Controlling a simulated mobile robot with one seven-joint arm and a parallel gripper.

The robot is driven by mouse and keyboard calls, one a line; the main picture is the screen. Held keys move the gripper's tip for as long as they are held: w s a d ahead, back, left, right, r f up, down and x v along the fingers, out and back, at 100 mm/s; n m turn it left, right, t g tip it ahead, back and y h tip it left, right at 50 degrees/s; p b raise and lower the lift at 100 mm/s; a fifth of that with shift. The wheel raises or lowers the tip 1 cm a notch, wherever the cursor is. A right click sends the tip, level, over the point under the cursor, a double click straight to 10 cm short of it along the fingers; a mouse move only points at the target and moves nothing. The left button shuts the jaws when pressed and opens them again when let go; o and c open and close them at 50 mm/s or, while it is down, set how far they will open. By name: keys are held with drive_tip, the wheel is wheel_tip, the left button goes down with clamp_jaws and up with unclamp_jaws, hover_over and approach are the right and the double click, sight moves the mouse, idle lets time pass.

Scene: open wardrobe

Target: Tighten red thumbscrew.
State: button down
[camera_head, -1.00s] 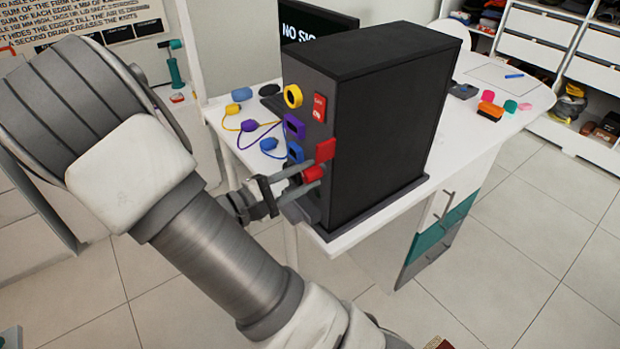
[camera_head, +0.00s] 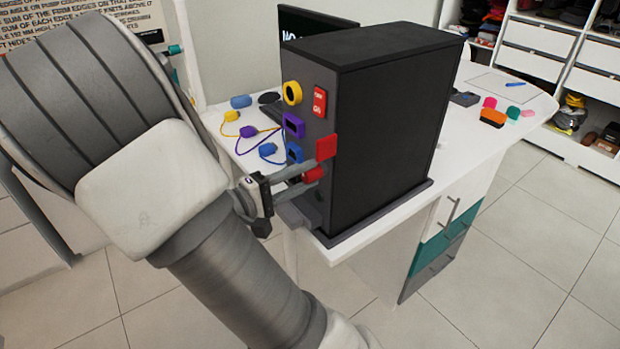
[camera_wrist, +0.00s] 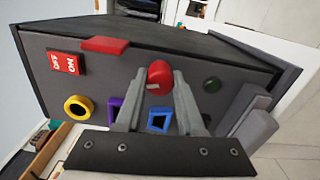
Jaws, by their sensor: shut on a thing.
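The red thumbscrew (camera_wrist: 160,74) is on the front panel of the black computer case (camera_head: 390,130). In the wrist view it sits between the two grey fingertips of my gripper (camera_wrist: 160,84). In the head view, my gripper (camera_head: 311,171) comes from the left and is shut on the thumbscrew (camera_head: 313,175), which is partly hidden by the fingers. A flat red tab (camera_head: 326,147) sticks out just above it. The tab also shows in the wrist view (camera_wrist: 104,45), left of the thumbscrew.
The panel has a yellow ring (camera_head: 292,93), a red ON/OFF switch (camera_head: 319,102), a purple port (camera_head: 293,125) and a blue port (camera_head: 294,152). Coloured cable plugs (camera_head: 248,131) lie on the white table (camera_head: 480,140) left of the case. Small coloured blocks (camera_head: 493,117) lie at right.

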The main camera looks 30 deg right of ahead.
drive_tip(key=shift+c, duration=2.2)
unclamp_jaws()
drive_tip(key=shift+c, duration=0.4)
